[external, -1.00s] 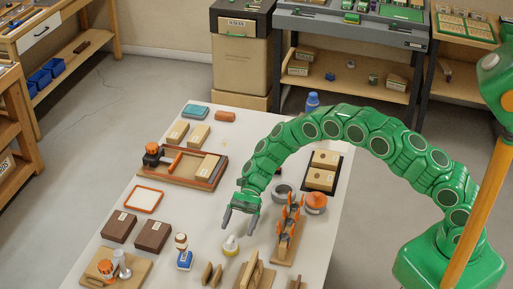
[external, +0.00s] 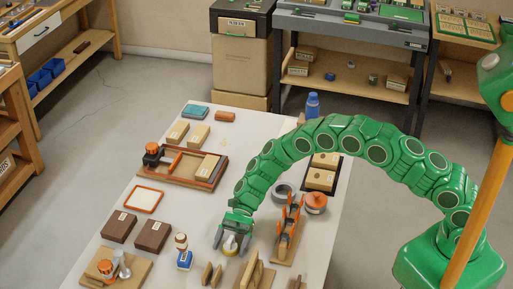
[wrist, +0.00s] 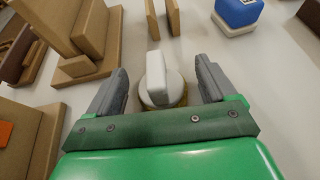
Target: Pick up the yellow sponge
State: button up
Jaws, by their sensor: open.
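A small round piece with a white grip and a yellowish base (external: 230,246), which looks like the yellow sponge, stands on the white bench top. In the wrist view its white grip (wrist: 158,70) is upright between my grey fingers, and a little of the yellowish base shows below it. My gripper (external: 232,240) is low over it, with one finger on each side. In the wrist view my gripper (wrist: 160,80) is open, with a gap between each finger and the piece. The lower part of the piece is partly hidden by my green palm.
Upright wooden plates (external: 212,274) and a wooden stand (external: 254,276) are close in front. A rack with orange pieces (external: 288,228) stands to the right. Brown blocks (external: 153,236) lie farther left.

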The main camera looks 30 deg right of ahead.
jog(key=c, duration=1.1)
jog(key=shift+o, duration=0.2)
